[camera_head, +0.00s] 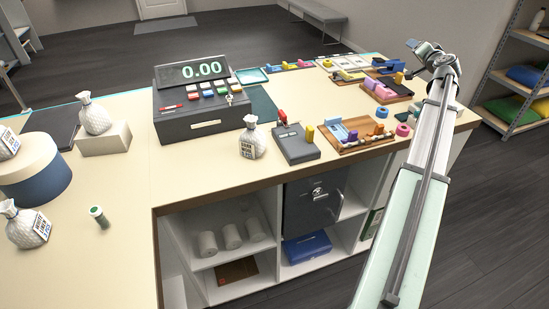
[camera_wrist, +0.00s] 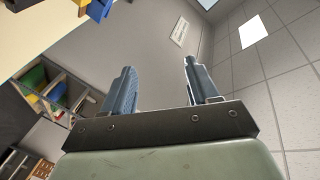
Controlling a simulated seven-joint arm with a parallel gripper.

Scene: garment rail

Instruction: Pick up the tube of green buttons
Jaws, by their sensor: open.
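My gripper (camera_head: 426,48) is raised at the right end of the counter, far from the tube. In the wrist view my gripper (camera_wrist: 158,88) has its two fingers spread apart with nothing between them. The wrist view faces the wall and ceiling, and the tube is not in it.
The cash register (camera_head: 203,105) stands between the tube and my arm. Counter right of the tube is clear.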

